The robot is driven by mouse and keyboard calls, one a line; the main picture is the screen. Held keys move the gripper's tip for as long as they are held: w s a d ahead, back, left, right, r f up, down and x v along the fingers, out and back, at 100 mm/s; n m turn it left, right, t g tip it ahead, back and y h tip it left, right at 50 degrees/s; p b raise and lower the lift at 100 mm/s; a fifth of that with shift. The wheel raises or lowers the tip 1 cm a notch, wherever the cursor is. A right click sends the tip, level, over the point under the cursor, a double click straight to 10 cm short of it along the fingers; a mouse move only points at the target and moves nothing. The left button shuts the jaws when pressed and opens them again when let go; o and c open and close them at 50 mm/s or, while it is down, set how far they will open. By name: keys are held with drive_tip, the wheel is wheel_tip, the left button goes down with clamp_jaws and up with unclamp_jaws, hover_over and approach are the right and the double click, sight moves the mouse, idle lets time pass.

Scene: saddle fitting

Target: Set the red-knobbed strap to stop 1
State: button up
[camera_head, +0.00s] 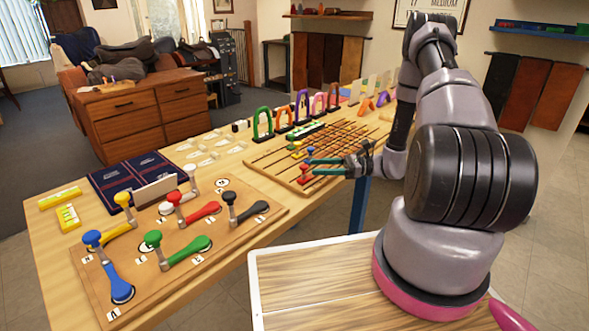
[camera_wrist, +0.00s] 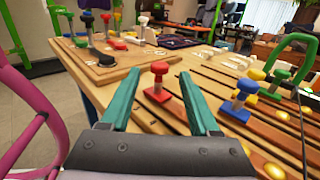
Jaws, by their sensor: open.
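The red-knobbed strap slider (camera_head: 303,180) sits at the near left end of its track on the slotted wooden board (camera_head: 280,165). In the wrist view its red knob (camera_wrist: 160,68) stands upright on a metal stem above a red base. My gripper (camera_head: 318,167) is open and empty, with its teal fingers reaching left over the board's near edge toward the knob. In the wrist view the open fingers (camera_wrist: 156,84) appear either side of the knob, which stands beyond them; contact cannot be made out. The stop numbers are too small to read.
Blue-knobbed (camera_wrist: 244,90) and yellow-knobbed (camera_wrist: 257,76) sliders stand on neighbouring tracks, right of the red one in the wrist view. A board of coloured levers (camera_head: 130,285) lies left on the table. Coloured arches (camera_head: 262,122) line the slotted board's far side.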

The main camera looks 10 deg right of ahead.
drive_tip(key=a, duration=0.5)
drive_tip(key=w+a, duration=0.1)
drive_tip(key=a, duration=0.2)
drive_tip(key=shift+w+a, duration=0.1)
clamp_jaws()
idle(1.2)
